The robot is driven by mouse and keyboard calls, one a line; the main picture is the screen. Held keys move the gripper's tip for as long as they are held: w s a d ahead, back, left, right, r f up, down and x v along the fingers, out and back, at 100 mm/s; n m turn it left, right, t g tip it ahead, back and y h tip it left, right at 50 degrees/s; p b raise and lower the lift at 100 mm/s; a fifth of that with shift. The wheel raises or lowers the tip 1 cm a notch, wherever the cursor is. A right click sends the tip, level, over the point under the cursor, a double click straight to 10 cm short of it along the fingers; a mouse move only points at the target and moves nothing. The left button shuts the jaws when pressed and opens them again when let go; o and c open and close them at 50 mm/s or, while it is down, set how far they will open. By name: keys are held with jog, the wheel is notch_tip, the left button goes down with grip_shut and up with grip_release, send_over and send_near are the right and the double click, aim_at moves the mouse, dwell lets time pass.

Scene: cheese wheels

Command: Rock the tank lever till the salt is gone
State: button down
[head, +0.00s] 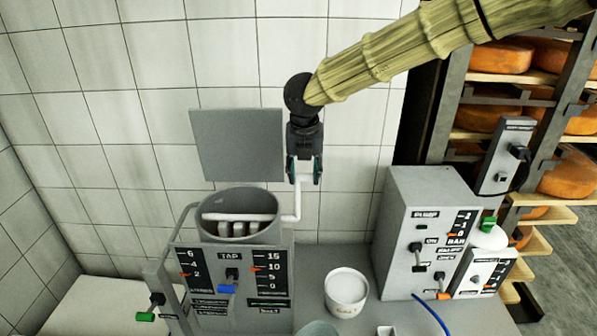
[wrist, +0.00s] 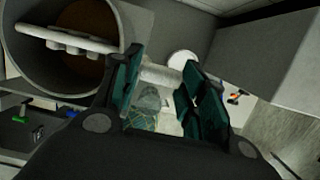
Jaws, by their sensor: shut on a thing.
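The round grey tank (head: 238,233) stands on a grey cabinet, with a white bar and paddles (head: 238,217) across its mouth. The white tank lever (head: 298,203) bends out from its right side and rises to my gripper (head: 304,171). My gripper is shut on the lever's upper end, above and right of the tank rim. In the wrist view the tank (wrist: 128,22) is at upper left with brown contents, and a pale piece of the lever (wrist: 160,75) shows between my fingers (wrist: 160,88). I cannot make out any salt in the tank.
A white labelled bucket (head: 346,293) stands right of the cabinet. A grey pump box (head: 403,237) with switches is farther right, before a rack of orange cheese wheels (head: 502,58). A grey square panel (head: 238,145) is behind the tank. A green-handled valve (head: 146,316) sticks out at lower left.

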jog(key=w+d+p, duration=0.1)
jog(key=w, duration=0.5)
jog(key=shift+w+f, duration=0.15)
jog(key=shift+f, duration=0.15)
jog(key=shift+w, duration=0.15)
jog(key=shift+w+f, duration=0.5)
jog(key=shift+w, duration=0.05)
jog(key=c, duration=1.1)
grip_release()
jog(key=shift+o, duration=1.1)
jog(key=shift+w+d+f, duration=0.1)
jog(key=shift+f, duration=0.1)
jog(key=v, duration=1.2)
